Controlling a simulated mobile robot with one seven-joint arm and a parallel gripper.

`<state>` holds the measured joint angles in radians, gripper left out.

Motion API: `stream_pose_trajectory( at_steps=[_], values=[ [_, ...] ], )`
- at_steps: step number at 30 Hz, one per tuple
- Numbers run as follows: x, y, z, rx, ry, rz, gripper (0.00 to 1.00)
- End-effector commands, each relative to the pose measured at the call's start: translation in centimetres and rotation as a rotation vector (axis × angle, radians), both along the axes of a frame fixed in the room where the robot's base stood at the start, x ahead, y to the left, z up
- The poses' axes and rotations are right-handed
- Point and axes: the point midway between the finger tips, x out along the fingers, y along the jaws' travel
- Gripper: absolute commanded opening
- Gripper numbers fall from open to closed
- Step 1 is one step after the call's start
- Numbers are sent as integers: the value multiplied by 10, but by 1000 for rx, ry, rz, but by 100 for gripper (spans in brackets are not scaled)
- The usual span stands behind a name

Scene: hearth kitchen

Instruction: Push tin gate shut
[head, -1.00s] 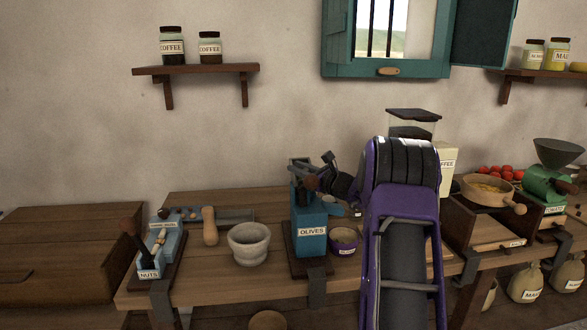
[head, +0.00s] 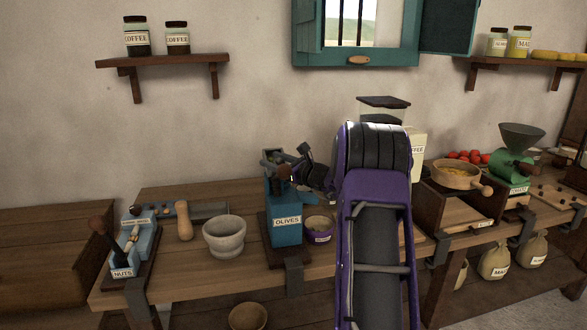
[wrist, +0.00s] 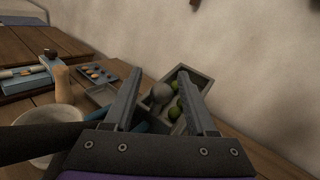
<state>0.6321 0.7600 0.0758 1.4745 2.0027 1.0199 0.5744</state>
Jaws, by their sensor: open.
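No part that I can surely call the tin gate shows. A blue box-like machine labelled OLIVES (head: 286,238) stands on the bench. My gripper (wrist: 160,72) is open and empty. In the head view its dark end is just above and to the right of the machine's top, partly hidden by my purple arm. In the wrist view a grey open-topped box (wrist: 206,80) lies beyond and between my fingers. It holds green olives (wrist: 174,112) and a grey rounded piece (wrist: 160,93). I cannot tell whether my fingers touch the box.
A stone mortar (head: 224,240), a wooden pestle (head: 184,222) and a blue machine labelled NUTS (head: 122,272) stand left of the olive machine. A coffee grinder (head: 384,103) stands behind my arm.

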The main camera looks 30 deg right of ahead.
Motion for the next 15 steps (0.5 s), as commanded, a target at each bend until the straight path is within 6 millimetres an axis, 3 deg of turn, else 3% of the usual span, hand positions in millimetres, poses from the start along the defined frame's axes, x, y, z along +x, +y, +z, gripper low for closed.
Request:
stream_pose_trajectory(
  at_steps=[15],
  values=[
    [-114,-37,1,1,1,-4,56]
  ],
)
